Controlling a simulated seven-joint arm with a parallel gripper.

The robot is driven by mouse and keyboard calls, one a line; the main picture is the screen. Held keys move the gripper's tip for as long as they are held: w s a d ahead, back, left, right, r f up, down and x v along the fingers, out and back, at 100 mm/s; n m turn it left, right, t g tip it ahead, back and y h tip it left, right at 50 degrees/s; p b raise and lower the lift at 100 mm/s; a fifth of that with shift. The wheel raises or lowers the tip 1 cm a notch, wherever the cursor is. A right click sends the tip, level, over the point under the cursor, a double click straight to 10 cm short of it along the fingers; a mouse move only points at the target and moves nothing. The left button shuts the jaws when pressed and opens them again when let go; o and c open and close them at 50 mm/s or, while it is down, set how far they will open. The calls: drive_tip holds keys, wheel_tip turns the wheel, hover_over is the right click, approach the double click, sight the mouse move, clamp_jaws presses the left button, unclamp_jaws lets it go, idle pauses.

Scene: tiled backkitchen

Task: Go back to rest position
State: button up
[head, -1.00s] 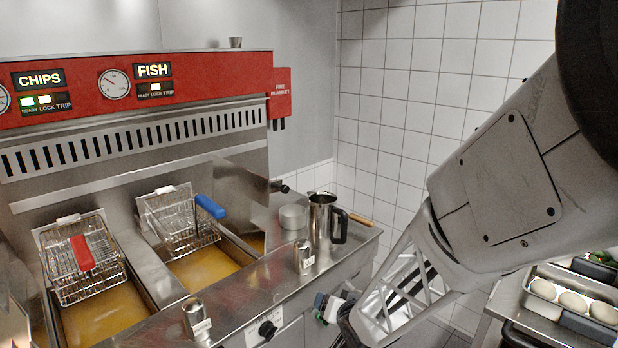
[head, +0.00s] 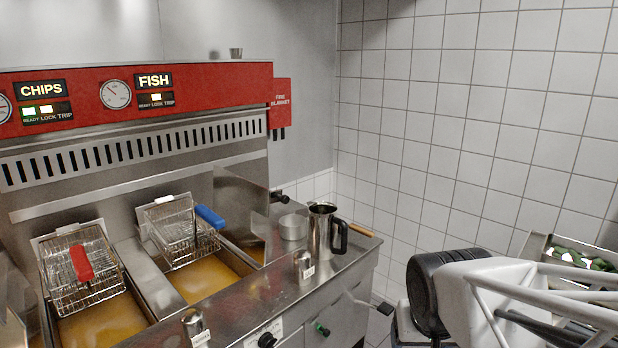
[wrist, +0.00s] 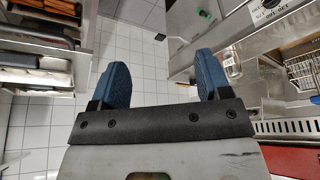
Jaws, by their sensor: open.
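My gripper (wrist: 160,82) shows in the wrist view with its two blue fingers wide apart. Nothing is between them, only the white tiled surface beyond. In the head view my arm reaches in at the lower right, and the gripper's fingers are not visible there. The fryer (head: 135,132), with its red panel marked CHIPS and FISH, stands at the left of the head view, apart from my arm.
A basket with a red handle (head: 80,262) and one with a blue handle (head: 209,216) sit above the oil. A metal jug (head: 322,232) stands on the counter. A tray with green contents (head: 570,255) is at the right. White tiled wall (head: 470,130) stands behind.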

drive_tip(key=s+r+g, duration=0.1)
drive_tip(key=s+r, duration=0.1)
drive_tip(key=s, duration=0.5)
drive_tip(key=shift+d+r+n+g, duration=0.15)
drive_tip(key=shift+r+n+g, duration=0.15)
drive_tip(key=shift+r+g, duration=0.1)
